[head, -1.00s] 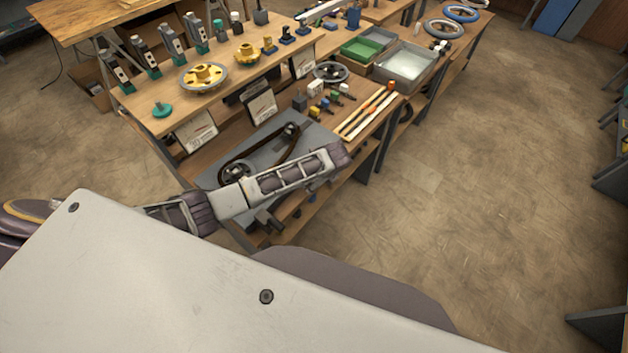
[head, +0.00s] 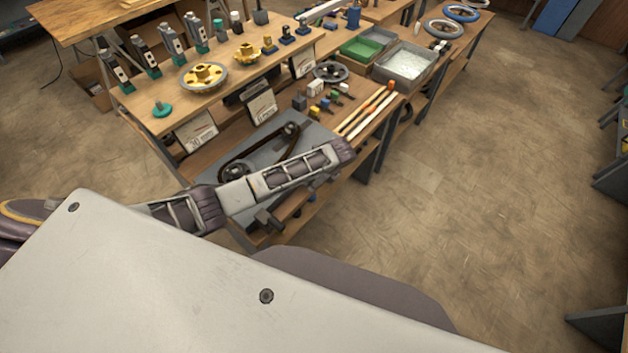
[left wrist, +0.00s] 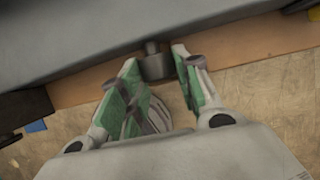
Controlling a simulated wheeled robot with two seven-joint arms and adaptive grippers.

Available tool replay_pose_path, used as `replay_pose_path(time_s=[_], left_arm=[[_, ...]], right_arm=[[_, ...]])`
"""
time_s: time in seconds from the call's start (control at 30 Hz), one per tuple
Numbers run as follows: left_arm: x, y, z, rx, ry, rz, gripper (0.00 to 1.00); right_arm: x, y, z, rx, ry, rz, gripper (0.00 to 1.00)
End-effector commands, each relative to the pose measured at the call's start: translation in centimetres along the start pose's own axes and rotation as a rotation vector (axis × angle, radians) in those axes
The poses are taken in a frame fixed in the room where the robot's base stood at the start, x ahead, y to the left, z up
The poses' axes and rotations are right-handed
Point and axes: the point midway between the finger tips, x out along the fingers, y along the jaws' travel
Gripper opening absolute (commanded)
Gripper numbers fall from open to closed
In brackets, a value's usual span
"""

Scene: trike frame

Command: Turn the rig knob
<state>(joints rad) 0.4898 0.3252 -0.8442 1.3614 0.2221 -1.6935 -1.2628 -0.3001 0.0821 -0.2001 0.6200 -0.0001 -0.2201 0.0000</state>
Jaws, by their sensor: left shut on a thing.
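The rig is a grey board (head: 312,132) on the near bench, with a black belt (head: 262,153) running over wheels. In the left wrist view, a short dark grey knob (left wrist: 153,65) sticks out at the edge of the grey board. My left gripper (left wrist: 157,62), with green finger pads, is shut on the knob, one finger at each side of it. In the head view my left arm crosses in front of the rig and hides the knob and the fingertips. My right gripper is not in view.
Wooden rods (head: 366,110) and small coloured blocks lie on the bench right of the rig. A yellow wheel (head: 203,76) and several grey-green tools stand on the upper shelf. A green bin (head: 362,48) and a grey bin (head: 405,66) are behind.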

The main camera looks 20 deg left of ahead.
Motion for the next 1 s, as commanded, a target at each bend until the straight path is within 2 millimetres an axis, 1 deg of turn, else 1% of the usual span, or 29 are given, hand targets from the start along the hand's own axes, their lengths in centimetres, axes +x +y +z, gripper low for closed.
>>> replay_pose_path(time_s=[0.13,0.43,0.47,0.6,0.83,0.93,1.0], left_arm=[[-0.02,-0.06,0.02,0.011,0.0,0.028,0.09],[-0.05,-0.05,0.01,0.013,0.001,0.031,0.09],[-0.05,-0.05,0.01,0.013,0.001,0.03,0.36],[-0.05,-0.05,0.01,0.013,0.0,0.03,0.54],[-0.05,-0.04,0.0,0.013,0.0,0.03,0.55],[-0.07,-0.05,0.0,0.013,0.0,0.03,0.55],[-0.19,-0.06,0.0,0.013,0.0,0.03,0.55]], right_arm=[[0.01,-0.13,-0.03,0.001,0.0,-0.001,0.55],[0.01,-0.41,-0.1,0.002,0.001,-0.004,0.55],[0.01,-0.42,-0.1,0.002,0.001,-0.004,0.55],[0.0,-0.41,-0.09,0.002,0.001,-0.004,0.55],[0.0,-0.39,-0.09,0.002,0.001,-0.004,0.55],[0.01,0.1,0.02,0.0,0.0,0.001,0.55],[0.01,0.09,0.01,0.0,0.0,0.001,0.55]])
